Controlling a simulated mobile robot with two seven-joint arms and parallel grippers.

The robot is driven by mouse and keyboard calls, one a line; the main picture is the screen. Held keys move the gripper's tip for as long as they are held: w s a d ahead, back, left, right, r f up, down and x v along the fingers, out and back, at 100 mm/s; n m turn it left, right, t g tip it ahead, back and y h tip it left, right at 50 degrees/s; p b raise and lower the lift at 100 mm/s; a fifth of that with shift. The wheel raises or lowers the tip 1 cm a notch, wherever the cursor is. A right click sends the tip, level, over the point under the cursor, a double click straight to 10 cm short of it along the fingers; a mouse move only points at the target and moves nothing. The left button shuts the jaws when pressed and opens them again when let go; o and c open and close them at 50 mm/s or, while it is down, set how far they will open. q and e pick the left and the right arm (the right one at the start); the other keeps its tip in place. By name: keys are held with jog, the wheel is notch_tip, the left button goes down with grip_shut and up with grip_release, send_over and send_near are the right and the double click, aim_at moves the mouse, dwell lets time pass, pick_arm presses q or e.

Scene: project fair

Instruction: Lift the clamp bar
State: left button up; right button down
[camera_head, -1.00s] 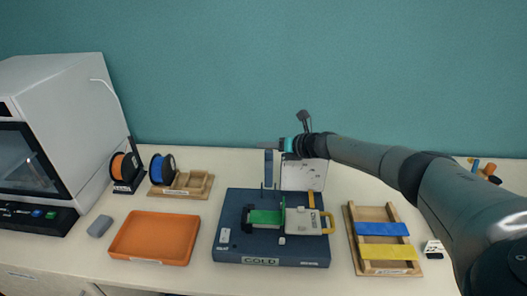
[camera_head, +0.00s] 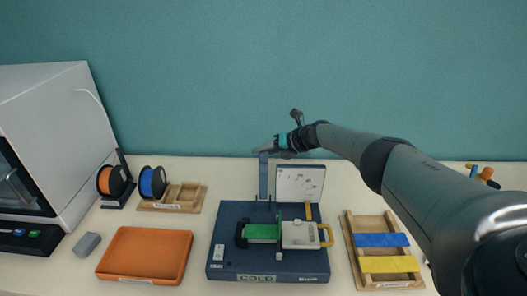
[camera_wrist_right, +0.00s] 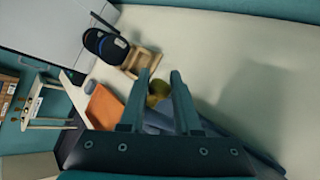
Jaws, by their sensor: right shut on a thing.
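The clamp bar (camera_head: 263,178) is a blue-grey bar standing upright at the back of a dark blue base (camera_head: 230,262) marked COLD, in the head view. My right gripper (camera_head: 268,149) is at the bar's top end and is shut on it. The gripper's dark fingers partly hide that end. In the right wrist view the two fingers (camera_wrist_right: 160,78) show close up, with a yellowish round thing (camera_wrist_right: 157,92) between or behind them. On the base lie a green block (camera_head: 263,231) and a pale block (camera_head: 301,235) with a yellow handle. My left gripper is not in view.
A white panel (camera_head: 300,181) stands behind the base, right of the bar. An orange tray (camera_head: 117,275) lies left, and a wooden rack (camera_head: 351,254) with blue and yellow strips lies right. Spools (camera_head: 152,182) and a white machine (camera_head: 50,118) stand further left.

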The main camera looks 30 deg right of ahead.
jog(key=shift+s+f, duration=0.25)
jog(key=shift+f, duration=0.15)
jog(key=c, duration=0.9)
grip_release()
jog(key=shift+r, duration=0.1)
jog(key=shift+s+d+r+p, duration=0.2)
jog(key=shift+s+r+p, duration=0.2)
jog(key=shift+p, duration=0.2)
jog(key=shift+p+v, duration=1)
jog(key=shift+v, duration=6.1)
jog(key=shift+w+r, duration=0.1)
jog(key=shift+w, duration=0.1)
